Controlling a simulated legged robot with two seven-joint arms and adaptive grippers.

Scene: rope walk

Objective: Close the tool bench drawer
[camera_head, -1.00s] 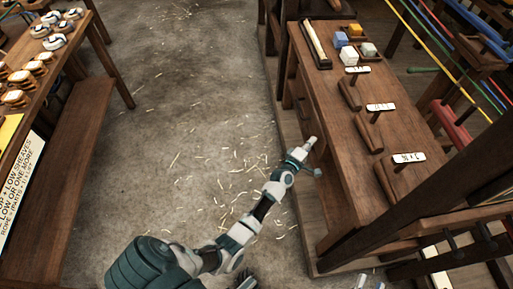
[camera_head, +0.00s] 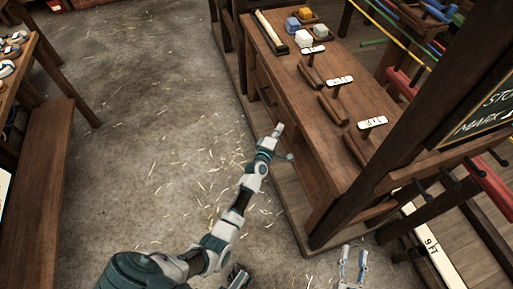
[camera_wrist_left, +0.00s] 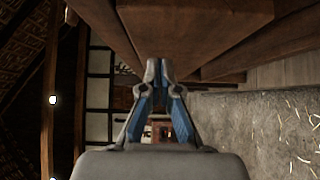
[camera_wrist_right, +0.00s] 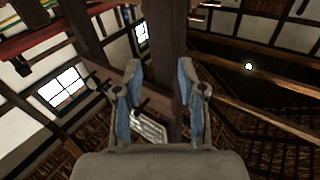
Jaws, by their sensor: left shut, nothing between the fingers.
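The wooden tool bench (camera_head: 345,100) stands right of centre in the head view, its long front facing left. A dark drawer pull (camera_head: 265,92) shows on that front, towards its far end; I cannot tell how far the drawer stands out. My left gripper (camera_head: 279,128) is shut and empty beside the bench front, nearer me than the pull. In the left wrist view its fingertips (camera_wrist_left: 158,70) meet just below a wooden board; contact is unclear. My right gripper (camera_head: 352,256) is open and empty low in the head view; its fingers (camera_wrist_right: 160,80) stand apart in the right wrist view.
A thick wooden post (camera_head: 425,120) rises near the right arm. Another bench (camera_head: 40,190) stands left. The straw-strewn floor (camera_head: 150,120) between is clear.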

